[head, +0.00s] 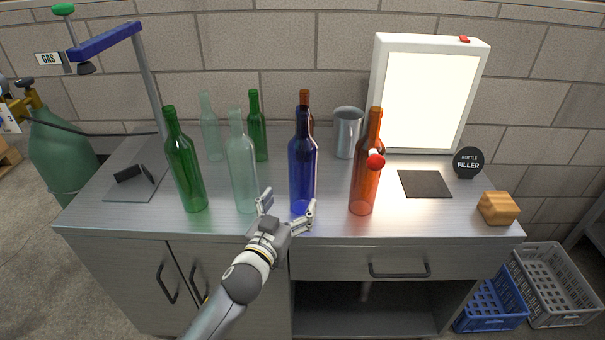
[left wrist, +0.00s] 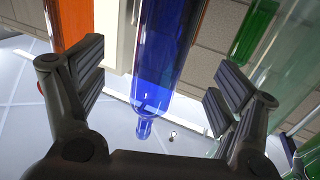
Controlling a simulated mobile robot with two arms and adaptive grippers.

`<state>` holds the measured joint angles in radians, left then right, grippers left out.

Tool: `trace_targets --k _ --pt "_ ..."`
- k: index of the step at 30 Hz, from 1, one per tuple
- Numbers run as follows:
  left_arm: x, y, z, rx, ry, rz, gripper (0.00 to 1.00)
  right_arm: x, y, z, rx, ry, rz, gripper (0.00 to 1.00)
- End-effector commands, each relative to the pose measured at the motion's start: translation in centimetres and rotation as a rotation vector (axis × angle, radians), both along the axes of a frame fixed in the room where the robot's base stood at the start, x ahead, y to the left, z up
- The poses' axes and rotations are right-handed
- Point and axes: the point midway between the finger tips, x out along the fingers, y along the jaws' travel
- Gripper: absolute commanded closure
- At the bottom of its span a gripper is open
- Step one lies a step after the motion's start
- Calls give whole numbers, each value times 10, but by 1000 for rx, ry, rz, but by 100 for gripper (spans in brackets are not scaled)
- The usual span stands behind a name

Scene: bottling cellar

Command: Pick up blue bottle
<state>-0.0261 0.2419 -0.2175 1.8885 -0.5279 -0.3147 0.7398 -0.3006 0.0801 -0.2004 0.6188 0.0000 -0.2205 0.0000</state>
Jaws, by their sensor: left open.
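The blue bottle (head: 302,165) stands upright near the front edge of the metal worktop. My left gripper (head: 288,208) comes in low from the front, its fingers spread just before the bottle's lower part. In the left wrist view the blue bottle (left wrist: 167,50) shows between the two open fingers of my left gripper (left wrist: 158,85), with its neck pointing down in the picture. Both fingers look clear of the glass. I cannot tell how far the bottle reaches in between them. My right gripper is not in view.
A pale green bottle (head: 242,170) stands close left of the blue one, an orange bottle (head: 363,185) close right. A brown bottle (head: 306,98) stands behind. More green bottles (head: 184,165) stand left. A metal cup (head: 347,130) and light box (head: 430,95) are behind right.

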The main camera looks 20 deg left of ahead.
Motion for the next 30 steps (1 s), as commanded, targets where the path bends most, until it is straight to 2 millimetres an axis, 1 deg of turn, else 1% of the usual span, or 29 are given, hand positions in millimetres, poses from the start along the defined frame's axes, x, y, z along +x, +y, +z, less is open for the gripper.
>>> trace_targets --k 1,3,7,14,20,24,27,30 --pt "9 0 2 2 -3 0 13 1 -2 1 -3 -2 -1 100" --pt "20 -1 2 2 -2 0 13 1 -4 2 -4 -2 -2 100" --pt "37 -3 1 1 -1 -1 13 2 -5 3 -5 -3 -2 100" --pt "51 -3 2 1 0 0 13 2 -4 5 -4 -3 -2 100" --pt "76 -1 5 3 0 0 13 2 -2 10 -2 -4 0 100" --pt "92 -2 3 1 0 0 13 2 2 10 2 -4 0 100" --pt "97 -2 3 1 1 1 13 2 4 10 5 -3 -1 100" --pt "99 -3 2 1 1 0 13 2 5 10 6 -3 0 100"
